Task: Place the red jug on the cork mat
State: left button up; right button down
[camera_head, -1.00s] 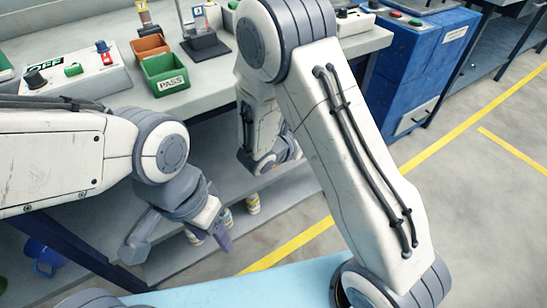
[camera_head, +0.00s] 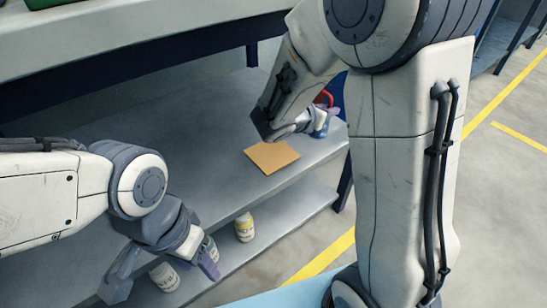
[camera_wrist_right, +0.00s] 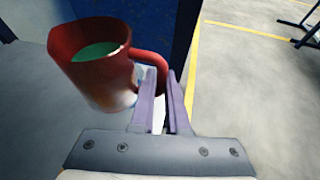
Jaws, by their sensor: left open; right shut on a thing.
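The red jug (camera_wrist_right: 95,65) fills the upper left of the right wrist view, a little tilted, with green showing inside. Its handle (camera_wrist_right: 150,58) is between the purple fingers of my right gripper (camera_wrist_right: 165,85), which is shut on it. In the head view only a bit of the jug (camera_head: 324,97) shows behind my right gripper (camera_head: 322,122). The cork mat (camera_head: 272,157) lies bare on the grey shelf, left of and nearer than the jug. My left gripper (camera_head: 209,264) is open and empty, low at the left by the lower shelf.
The worktop (camera_head: 130,45) overhangs the shelf. A dark blue leg (camera_head: 344,185) stands at the shelf's right end. The shelf left of the mat is clear.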

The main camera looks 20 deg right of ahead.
jog(key=a+f+b, duration=0.1)
jog(key=a+f, duration=0.1)
jog(key=a, duration=0.1)
jog(key=s+a+f+b, duration=0.1)
jog(key=a+f+b, duration=0.1)
jog(key=a, duration=0.1)
jog(key=a+f+b, duration=0.2)
jog(key=a, duration=0.2)
jog(key=shift+s+a+f, duration=0.1)
jog(key=shift+s+f, duration=0.15)
jog(key=shift+s+a+f+b, duration=0.1)
jog(key=shift+a+f+b, duration=0.1)
jog(key=shift+a+b, duration=0.25)
notch_tip(320, 180, down, 4)
jog(key=b, duration=0.3)
jog(key=shift+b, duration=0.3)
jog(key=shift+r, duration=0.1)
jog(key=c, duration=0.9)
grip_release()
